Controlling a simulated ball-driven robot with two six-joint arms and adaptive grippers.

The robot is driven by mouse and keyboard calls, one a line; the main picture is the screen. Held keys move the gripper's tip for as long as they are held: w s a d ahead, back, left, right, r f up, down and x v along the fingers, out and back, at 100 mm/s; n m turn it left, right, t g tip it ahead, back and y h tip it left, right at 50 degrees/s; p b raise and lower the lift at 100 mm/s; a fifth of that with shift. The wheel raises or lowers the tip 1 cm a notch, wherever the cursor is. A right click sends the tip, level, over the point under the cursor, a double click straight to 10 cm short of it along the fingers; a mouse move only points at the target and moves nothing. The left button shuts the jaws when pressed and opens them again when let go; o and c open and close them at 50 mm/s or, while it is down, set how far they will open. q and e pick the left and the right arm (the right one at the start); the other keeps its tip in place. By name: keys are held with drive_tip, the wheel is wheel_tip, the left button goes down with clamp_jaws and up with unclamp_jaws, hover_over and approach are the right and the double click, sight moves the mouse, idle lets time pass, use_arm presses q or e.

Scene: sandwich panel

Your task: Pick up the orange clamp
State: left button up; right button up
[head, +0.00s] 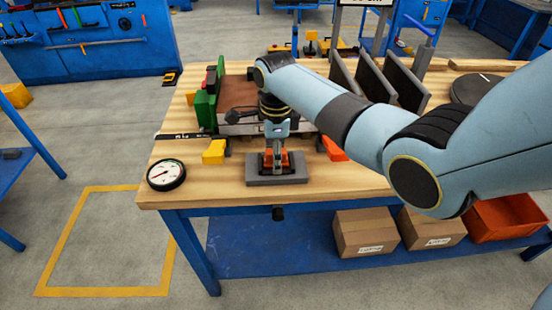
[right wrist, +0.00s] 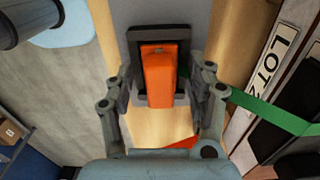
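The orange clamp (right wrist: 160,78) stands in a dark grey holder (right wrist: 182,45) in the right wrist view. In the head view the clamp (head: 268,160) shows partly behind my fingers, above the grey base of the holder (head: 277,181) near the table's front edge. My right gripper (head: 277,154) reaches down over it. In the right wrist view my right gripper (right wrist: 160,85) is open, one finger on each side of the clamp, with a visible gap on both sides. My left gripper is not in view.
A round gauge (head: 166,174) and a yellow block-like piece (head: 214,152) lie left of the holder. A brown panel (head: 238,92) with green and red pieces is behind. Dark upright plates (head: 404,85) stand at the right. A red-orange piece (head: 333,149) lies close by on the right.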

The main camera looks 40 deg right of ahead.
drive_tip(key=c, duration=1)
drive_tip(key=shift+r, duration=0.1)
wheel_tip(320, 180, up, 4)
drive_tip(key=shift+d+r, duration=0.1)
drive_tip(key=shift+d, duration=0.05)
drive_tip(key=s+d+r+p, duration=0.2)
drive_tip(key=r, duration=0.2)
drive_tip(key=s+d+r+p, duration=0.5)
drive_tip(key=s+r, duration=0.1)
drive_tip(key=r, duration=0.1)
drive_tip(key=shift+s+d+r+p, duration=0.2)
drive_tip(key=shift+d+r+p, duration=0.1)
drive_tip(key=shift+d+p, duration=0.1)
drive_tip(key=shift+s, duration=0.1)
